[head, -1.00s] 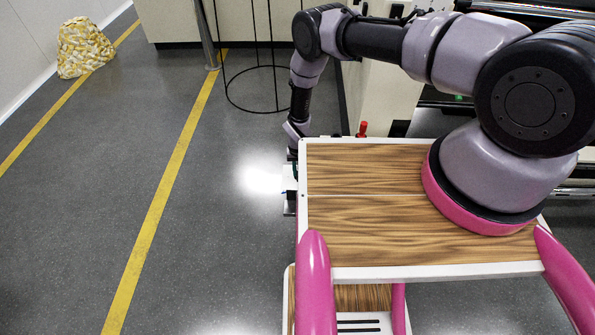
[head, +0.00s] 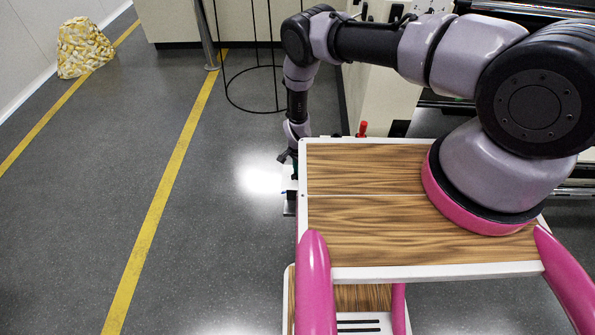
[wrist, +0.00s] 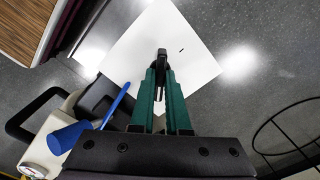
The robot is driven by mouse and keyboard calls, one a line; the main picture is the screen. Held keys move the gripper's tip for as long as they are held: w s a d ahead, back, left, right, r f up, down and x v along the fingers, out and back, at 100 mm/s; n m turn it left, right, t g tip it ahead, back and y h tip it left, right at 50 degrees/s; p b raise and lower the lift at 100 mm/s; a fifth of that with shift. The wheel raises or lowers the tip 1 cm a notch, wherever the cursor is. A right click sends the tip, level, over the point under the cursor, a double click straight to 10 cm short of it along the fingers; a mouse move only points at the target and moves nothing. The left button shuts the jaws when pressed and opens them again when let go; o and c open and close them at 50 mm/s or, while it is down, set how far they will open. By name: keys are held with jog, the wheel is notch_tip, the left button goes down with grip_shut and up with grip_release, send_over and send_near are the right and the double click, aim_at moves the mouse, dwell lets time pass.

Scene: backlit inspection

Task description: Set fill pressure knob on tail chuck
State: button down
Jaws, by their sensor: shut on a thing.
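In the wrist view, my gripper (wrist: 162,72) has green fingers closed together on a small dark piece (wrist: 162,58), which looks like the fill pressure knob. It stands over a white square panel (wrist: 135,50) with a short black mark (wrist: 181,50) just right of the fingertips. The fingers hide most of the knob, so I cannot read its setting. In the head view, the wrist end of my arm reaches down past the left edge of my wooden deck. A sliver of the white panel (head: 290,184) shows below it there.
A black wire ring stand (head: 257,88) stands behind. A red-topped part (head: 362,129) is beyond the deck. Open grey floor (head: 215,240) lies left.

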jog(key=m, duration=0.4)
jog(key=shift+m, duration=2.2)
jog(key=c, duration=0.9)
grip_release()
notch_tip(320, 180, up, 11)
